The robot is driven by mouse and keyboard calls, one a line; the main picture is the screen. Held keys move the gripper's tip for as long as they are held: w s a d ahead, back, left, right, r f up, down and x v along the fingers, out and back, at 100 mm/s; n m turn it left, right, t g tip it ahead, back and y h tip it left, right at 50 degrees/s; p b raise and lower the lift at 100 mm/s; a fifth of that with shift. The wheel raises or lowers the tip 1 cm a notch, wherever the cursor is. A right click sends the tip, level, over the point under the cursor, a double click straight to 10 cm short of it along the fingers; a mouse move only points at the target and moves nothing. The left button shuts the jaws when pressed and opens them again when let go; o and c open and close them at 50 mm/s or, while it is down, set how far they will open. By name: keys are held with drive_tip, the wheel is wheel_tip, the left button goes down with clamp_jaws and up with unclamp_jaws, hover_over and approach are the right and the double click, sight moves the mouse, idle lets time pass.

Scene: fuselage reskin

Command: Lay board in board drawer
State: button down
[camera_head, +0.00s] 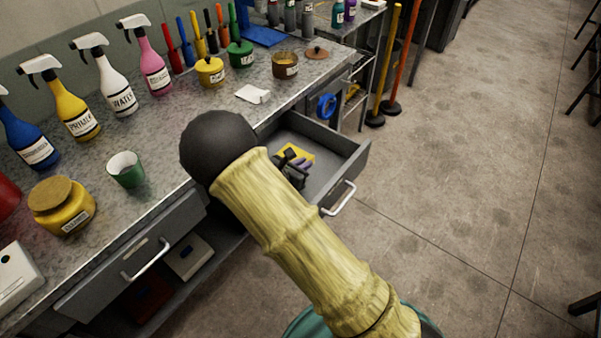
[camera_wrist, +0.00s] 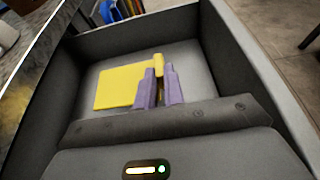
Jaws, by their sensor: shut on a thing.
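The open drawer (camera_head: 347,158) juts out from under the right part of the counter. In the wrist view, its grey walls (camera_wrist: 245,60) surround my gripper. The yellow board (camera_wrist: 115,90) is inside the drawer walls and looks about flat, close to the floor. I cannot tell whether it touches the floor. My gripper (camera_wrist: 159,80), with purple fingers, is shut on a narrow upright yellow part at the board's right side. In the head view, my arm partly hides the drawer, but the board (camera_head: 297,152) and my gripper (camera_head: 299,163) show inside it.
The counter (camera_head: 165,130) bears spray bottles, jars, a green cup (camera_head: 126,169) and a white cloth (camera_head: 253,94). Another drawer (camera_head: 135,255) at left is shut. A blue tape roll (camera_head: 326,106) hangs beyond the open drawer. The floor at right is mostly clear.

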drive_tip(key=shift+s, duration=0.1)
drive_tip(key=shift+a+f, duration=0.15)
drive_tip(key=shift+f, duration=1.7)
drive_tip(key=shift+f+b, duration=0.3)
drive_tip(key=shift+f, duration=0.3)
drive_tip(key=c, duration=1.5)
unclamp_jaws()
drive_tip(key=shift+r, duration=0.15)
